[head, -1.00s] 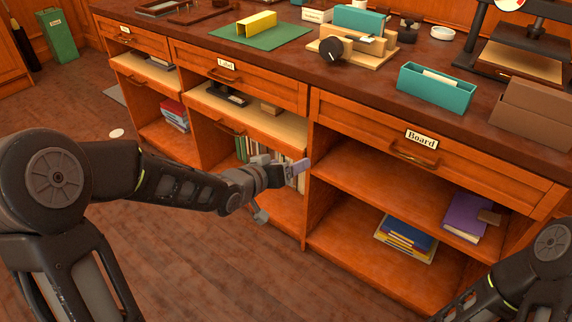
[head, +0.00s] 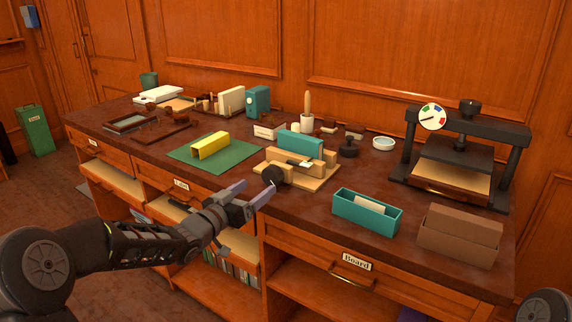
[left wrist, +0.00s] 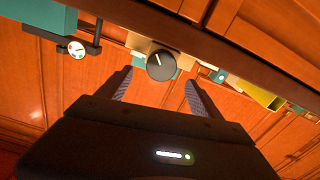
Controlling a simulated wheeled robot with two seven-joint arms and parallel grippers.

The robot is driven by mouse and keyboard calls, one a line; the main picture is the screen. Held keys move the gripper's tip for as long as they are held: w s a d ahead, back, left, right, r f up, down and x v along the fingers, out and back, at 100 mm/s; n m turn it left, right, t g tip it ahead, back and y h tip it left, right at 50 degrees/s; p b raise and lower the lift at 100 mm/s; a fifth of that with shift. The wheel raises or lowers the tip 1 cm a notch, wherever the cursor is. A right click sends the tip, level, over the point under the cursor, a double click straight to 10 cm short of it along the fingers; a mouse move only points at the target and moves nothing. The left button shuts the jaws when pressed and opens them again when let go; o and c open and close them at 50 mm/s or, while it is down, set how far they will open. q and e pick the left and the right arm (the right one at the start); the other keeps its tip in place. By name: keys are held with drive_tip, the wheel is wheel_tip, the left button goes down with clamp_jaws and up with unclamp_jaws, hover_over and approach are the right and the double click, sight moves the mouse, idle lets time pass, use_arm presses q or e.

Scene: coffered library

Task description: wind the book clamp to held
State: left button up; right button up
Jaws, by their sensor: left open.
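The book clamp (head: 318,181) is a pale wooden frame on the bench top, with a teal book (head: 301,144) upright between its wooden jaws. Its round black knob (head: 272,177) faces the bench's front edge. My left gripper (head: 254,192) is open and empty, just in front of the bench edge and close to the knob. In the left wrist view the knob (left wrist: 160,66) with its pale pointer line appears between and beyond the two open fingers (left wrist: 158,82). I cannot tell the exact gap to it. My right gripper is out of view.
A teal open box (head: 366,212) and a brown box (head: 458,236) stand right of the clamp. A black press (head: 462,150) with a gauge is behind them. A yellow piece (head: 210,145) on a green mat (head: 232,157) lies to the left. The bench edge and drawers are below my gripper.

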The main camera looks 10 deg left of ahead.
sight(269, 177)
use_arm(q)
drive_tip(key=x, duration=0.7)
drive_tip(key=shift+w+r, duration=0.1)
drive_tip(key=shift+w, duration=0.15)
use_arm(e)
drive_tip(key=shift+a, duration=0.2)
use_arm(q)
drive_tip(key=shift+c, duration=0.3)
